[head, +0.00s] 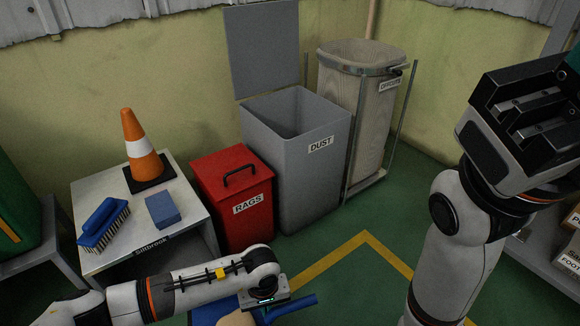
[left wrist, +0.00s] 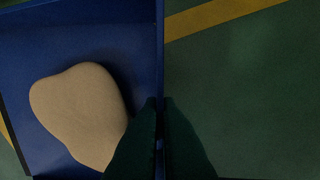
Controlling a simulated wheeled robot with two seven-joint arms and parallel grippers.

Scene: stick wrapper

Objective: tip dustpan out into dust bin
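The grey dust bin (head: 312,170), labelled DUST, stands against the wall with its lid (head: 262,45) raised and its mouth open. The blue dustpan (head: 208,312) is at the bottom edge of the head view, partly cut off, with a tan dust heap (head: 236,319) on it.
A red RAGS bin (head: 232,200) stands left of the dust bin, and an OFFCUTS sack (head: 365,105) in a metal frame right of it. A table (head: 188,215) bears a cone (head: 140,150), a brush (head: 103,224) and a blue block (head: 162,209). Green floor is clear in front.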

